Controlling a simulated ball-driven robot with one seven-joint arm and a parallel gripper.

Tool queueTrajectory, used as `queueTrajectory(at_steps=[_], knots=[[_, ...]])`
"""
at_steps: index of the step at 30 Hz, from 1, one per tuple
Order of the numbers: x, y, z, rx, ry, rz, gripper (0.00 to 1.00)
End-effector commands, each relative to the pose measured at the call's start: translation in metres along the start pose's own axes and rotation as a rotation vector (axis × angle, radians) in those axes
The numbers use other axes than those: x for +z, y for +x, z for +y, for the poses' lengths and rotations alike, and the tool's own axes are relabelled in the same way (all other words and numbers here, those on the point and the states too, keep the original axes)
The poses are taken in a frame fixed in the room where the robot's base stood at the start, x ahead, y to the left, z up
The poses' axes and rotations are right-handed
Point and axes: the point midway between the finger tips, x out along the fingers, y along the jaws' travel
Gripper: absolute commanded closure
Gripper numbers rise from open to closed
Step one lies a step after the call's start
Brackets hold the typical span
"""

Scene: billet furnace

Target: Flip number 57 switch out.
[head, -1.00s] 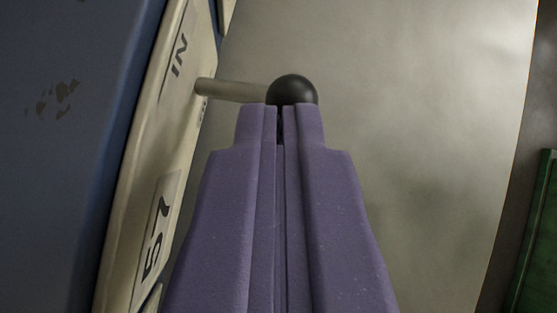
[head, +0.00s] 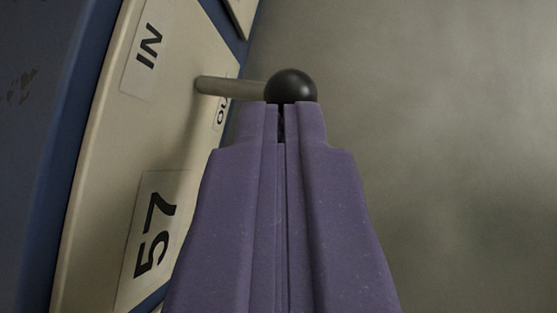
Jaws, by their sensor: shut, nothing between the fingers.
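The number 57 switch is a cream plate (head: 100,180) on a blue panel at the left of the head view. Its label reads 57 (head: 155,235), with an IN label (head: 147,48) above. An OUT label (head: 221,108), partly hidden by the lever, sits farther right. The lever (head: 230,88) is a grey rod that sticks out from the plate to the right and ends in a black ball knob (head: 291,87). My purple gripper (head: 283,108) is shut and empty. Its tips are right at the near side of the knob and look to touch it.
The blue panel (head: 30,130) runs along the left edge. Part of another cream plate (head: 243,14) shows at the top. To the right of my gripper is a plain grey-green surface (head: 430,150) with nothing in front of it.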

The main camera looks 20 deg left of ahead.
Motion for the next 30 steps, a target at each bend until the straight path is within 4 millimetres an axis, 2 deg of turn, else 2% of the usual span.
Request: queueTrajectory(at_steps=[1, 4, 13, 30], knots=[[0.005, 0.007, 0.005, -0.022, 0.026, 0.009, 1.0], [0.007, 0.009, 0.007, -0.075, 0.07, 0.026, 1.0], [0.014, 0.014, 0.007, -0.071, 0.059, 0.023, 1.0], [0.003, 0.001, 0.005, -0.071, 0.058, 0.023, 1.0]])
